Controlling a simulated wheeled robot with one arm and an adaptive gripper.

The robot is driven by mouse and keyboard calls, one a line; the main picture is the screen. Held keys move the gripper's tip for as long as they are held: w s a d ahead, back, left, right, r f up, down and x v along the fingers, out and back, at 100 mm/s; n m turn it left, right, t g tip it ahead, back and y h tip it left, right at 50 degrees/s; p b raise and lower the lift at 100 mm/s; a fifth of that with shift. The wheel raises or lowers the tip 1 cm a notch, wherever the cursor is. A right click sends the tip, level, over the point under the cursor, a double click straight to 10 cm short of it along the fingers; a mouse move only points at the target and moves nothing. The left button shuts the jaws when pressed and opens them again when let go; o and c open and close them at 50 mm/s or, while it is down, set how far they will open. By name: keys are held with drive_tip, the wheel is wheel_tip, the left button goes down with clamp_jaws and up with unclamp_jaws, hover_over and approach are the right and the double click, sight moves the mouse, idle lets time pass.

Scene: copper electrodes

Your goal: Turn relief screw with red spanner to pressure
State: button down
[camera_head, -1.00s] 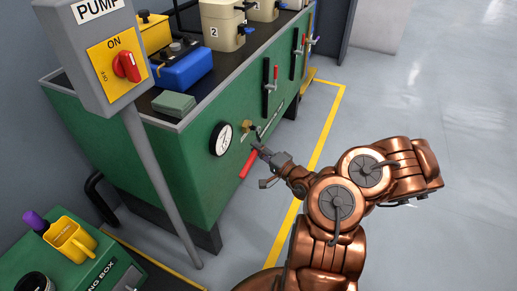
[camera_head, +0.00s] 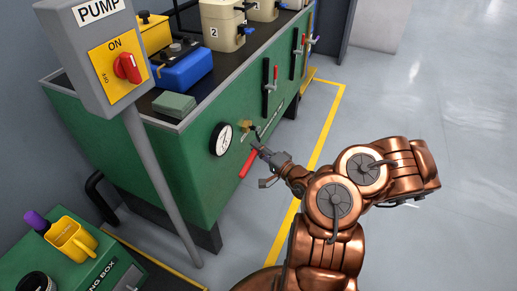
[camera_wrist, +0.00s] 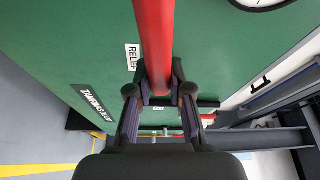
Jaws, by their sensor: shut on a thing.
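The red spanner (camera_head: 249,163) slants beside the front of the green bench, its red length hanging down and left from my gripper (camera_head: 261,150). In the wrist view the red spanner (camera_wrist: 154,40) runs from the top edge down between the dark fingers of my gripper (camera_wrist: 160,98), which are shut on it. A brass fitting (camera_head: 247,126), which looks like the relief screw, sits on the bench front just above my gripper. I cannot tell whether the spanner touches it. A RELIEF label (camera_wrist: 132,57) shows beside the spanner.
A round white pressure gauge (camera_head: 221,138) is left of the brass fitting; its reading is too small to tell. The pump switch box (camera_head: 99,54) on its grey post stands at left. The floor at right is clear.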

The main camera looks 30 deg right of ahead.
drive_tip(key=shift+w+a, duration=0.45)
drive_tip(key=shift+w, duration=0.3)
drive_tip(key=shift+r+m+p, duration=0.4)
drive_tip(key=shift+r+p, duration=0.1)
drive_tip(key=shift+p, duration=0.5)
drive_tip(key=shift+r+m+g+p, duration=0.2)
drive_tip(key=shift+m+g+p, duration=0.1)
drive_tip(key=shift+p, duration=0.15)
drive_tip(key=shift+r+m+p, duration=0.25)
drive_tip(key=shift+m+p, duration=0.15)
drive_tip(key=shift+p, duration=0.3)
drive_tip(key=shift+w+d+r+m+g+y+p, duration=0.3)
drive_tip(key=shift+d+r+m+g+p, duration=0.3)
drive_tip(key=shift+r+m+p, duration=0.85)
drive_tip(key=shift+w+d+r+m+g+y+p, duration=0.3)
drive_tip(key=shift+d+r+m+g+p, duration=0.4)
drive_tip(key=shift+m+p, duration=1.4)
drive_tip(key=shift+w+d+r+m+g+y+p, duration=0.3)
drive_tip(key=shift+r+m+g+p, duration=0.55)
drive_tip(key=shift+p, duration=1.6)
drive_tip(key=shift+t+b, duration=0.25)
drive_tip(key=shift+b, duration=0.05)
